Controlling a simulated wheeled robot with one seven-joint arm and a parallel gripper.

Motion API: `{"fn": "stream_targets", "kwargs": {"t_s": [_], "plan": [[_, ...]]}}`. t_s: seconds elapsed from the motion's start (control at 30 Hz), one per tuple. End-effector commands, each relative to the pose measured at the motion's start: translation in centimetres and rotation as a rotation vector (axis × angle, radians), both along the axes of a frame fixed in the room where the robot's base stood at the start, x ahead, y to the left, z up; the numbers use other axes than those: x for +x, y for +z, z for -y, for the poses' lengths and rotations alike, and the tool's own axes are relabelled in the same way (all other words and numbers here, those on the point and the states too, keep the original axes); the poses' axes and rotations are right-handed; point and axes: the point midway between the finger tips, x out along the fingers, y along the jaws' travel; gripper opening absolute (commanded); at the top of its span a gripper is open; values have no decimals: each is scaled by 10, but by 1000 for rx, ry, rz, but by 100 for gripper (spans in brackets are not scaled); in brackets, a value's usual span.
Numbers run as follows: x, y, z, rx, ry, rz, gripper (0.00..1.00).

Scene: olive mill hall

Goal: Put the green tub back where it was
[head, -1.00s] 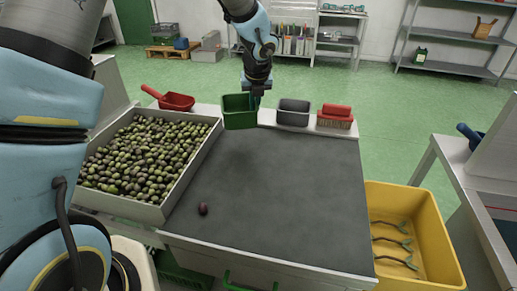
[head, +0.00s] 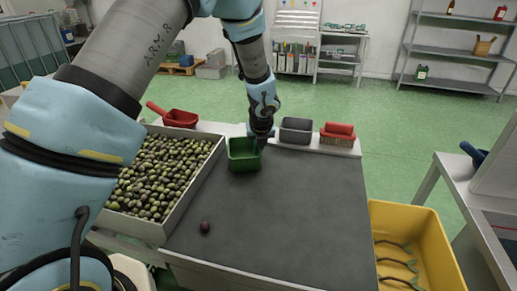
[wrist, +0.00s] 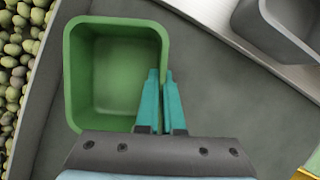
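The green tub (head: 244,157) is at the back left of the dark work mat, near the olive tray. It is upright and looks empty in the wrist view (wrist: 115,75). My gripper (head: 257,142) is at the tub's right side. In the wrist view its two teal fingers (wrist: 162,85) straddle the tub's right wall, one inside and one outside, and are closed on it. I cannot tell whether the tub's base touches the mat.
A tray of olives (head: 206,170) stands left. A red scoop (head: 180,118), grey tub (head: 296,130) and red brush (head: 338,134) line the back ledge. One dark olive (head: 205,227) lies on the otherwise clear mat (head: 290,210). A yellow crate (head: 425,235) stands right.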

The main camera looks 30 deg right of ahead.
Motion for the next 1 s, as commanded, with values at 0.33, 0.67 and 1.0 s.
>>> {"fn": "stream_targets", "kwargs": {"t_s": [0.33,0.67,1.0], "plan": [[0,-2,0,0,0,0,34],[0,3,0,0,0,0,34],[-21,57,-8,-4,1,2,34]]}}
